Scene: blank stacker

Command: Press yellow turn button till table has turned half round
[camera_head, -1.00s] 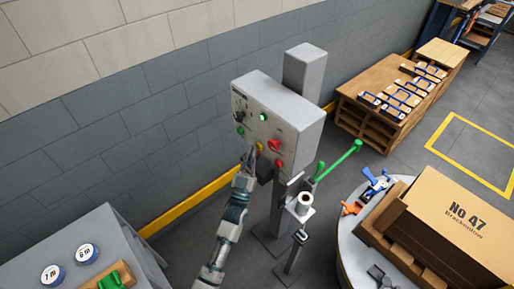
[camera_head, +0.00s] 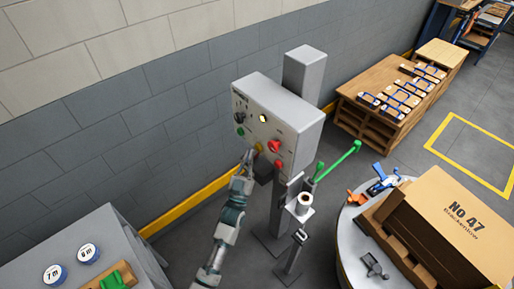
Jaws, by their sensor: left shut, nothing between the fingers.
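The grey control box (camera_head: 283,103) stands on a post by the wall. Its yellow button (camera_head: 259,147) is low on the front face, beside red and green buttons. My left gripper (camera_head: 248,157) is shut and empty, with its tip at or right beside the yellow button; I cannot tell whether it is pressed in. A lamp (camera_head: 262,118) on the panel glows yellow. The round grey turntable (camera_head: 348,250) at the right carries a large cardboard box marked No 47 (camera_head: 455,215). My right gripper is not in view.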

